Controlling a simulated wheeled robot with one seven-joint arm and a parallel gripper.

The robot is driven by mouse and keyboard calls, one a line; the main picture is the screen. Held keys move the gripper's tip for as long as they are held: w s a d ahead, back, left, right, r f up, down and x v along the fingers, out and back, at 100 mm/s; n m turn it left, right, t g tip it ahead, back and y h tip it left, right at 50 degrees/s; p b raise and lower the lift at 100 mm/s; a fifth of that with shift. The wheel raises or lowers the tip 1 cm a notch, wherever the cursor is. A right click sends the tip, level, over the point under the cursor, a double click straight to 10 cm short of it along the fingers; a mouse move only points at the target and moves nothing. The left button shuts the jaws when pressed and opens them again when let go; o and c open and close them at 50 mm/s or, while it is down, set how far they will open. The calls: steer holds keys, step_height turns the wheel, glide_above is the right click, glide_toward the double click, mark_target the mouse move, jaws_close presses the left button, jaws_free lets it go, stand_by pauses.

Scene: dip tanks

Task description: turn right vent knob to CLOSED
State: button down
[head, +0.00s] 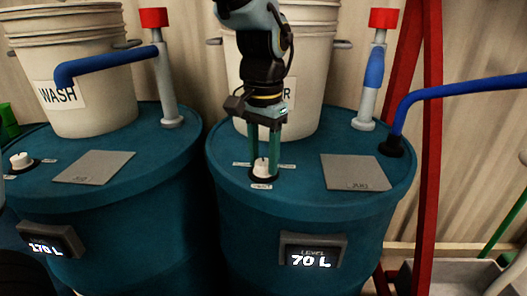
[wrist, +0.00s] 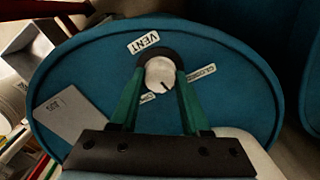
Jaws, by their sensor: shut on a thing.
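The right vent knob (head: 261,168) is a white knob on a black base on top of the right teal barrel (head: 300,195). It also shows in the wrist view (wrist: 159,72). My gripper (head: 264,158) points down over it, its two green fingers shut on the knob's sides. In the wrist view, a VENT label (wrist: 143,42) lies on one side of the knob and a CLOSED label (wrist: 203,70) on another. A third label (wrist: 148,98) is partly hidden by a finger. The knob's short dark mark points between the CLOSED label and this third label.
A white bucket (head: 310,60) stands behind my gripper. A grey plate (head: 355,172) lies right of the knob, and a red-capped pipe (head: 366,95) stands behind it. The display (head: 313,255) reads 70 L. The left barrel (head: 120,190) has its own knob (head: 21,161).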

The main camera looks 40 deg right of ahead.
mark_target(264, 162)
steer(key=n+p, duration=0.2)
steer(key=n, duration=0.4)
steer(key=shift+n, duration=0.3)
stand_by(0.5)
steer(key=shift+c, duration=1.8)
jaws_free()
step_height(264, 162, up, 11)
steer(key=b, duration=0.1)
steer(key=shift+b, duration=0.35)
steer(key=shift+f, duration=0.1)
